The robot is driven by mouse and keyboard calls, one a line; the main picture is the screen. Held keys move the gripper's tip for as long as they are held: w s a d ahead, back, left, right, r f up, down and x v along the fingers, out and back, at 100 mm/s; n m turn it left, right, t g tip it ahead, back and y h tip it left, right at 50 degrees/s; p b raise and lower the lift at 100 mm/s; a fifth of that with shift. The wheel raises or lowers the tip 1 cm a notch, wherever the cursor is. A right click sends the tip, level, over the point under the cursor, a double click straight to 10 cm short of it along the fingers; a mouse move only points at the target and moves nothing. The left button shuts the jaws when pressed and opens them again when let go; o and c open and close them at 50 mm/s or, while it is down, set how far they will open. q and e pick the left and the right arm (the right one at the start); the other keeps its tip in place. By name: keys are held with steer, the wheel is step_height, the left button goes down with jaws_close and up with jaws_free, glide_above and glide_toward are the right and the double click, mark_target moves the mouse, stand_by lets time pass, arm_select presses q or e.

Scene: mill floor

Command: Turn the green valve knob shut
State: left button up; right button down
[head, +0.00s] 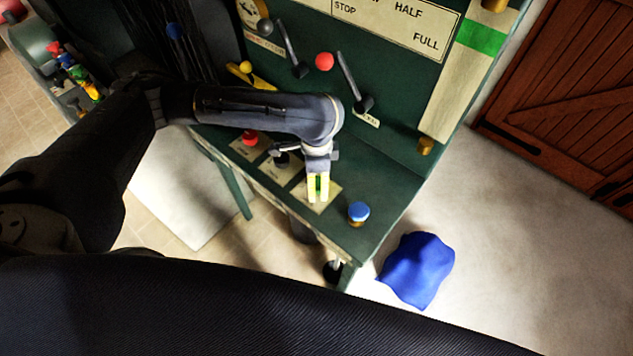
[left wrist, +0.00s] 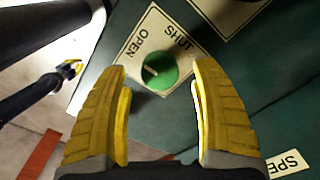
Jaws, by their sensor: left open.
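The green valve knob (left wrist: 158,68) is round, with a white mark on its face, on a pale plate (left wrist: 133,42) lettered OPEN and SHUT. The mark lies on the side towards OPEN. My left gripper (left wrist: 158,72) is open, with its yellow fingers on either side of the knob and a gap at each side. In the head view my left gripper (head: 318,190) points down at the bench panel, and a bit of green shows between its fingers.
A blue knob (head: 358,211) stands just right of my left gripper. A black knob (head: 282,159) and a red knob (head: 250,138) lie to its left. Two levers (head: 355,85) rise from the green panel behind. A blue cloth-like heap (head: 418,270) lies on the floor.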

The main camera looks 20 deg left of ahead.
arm_select(q)
steer(key=shift+f, duration=0.95)
steer(key=shift+o, duration=0.3)
steer(key=c, duration=1.4)
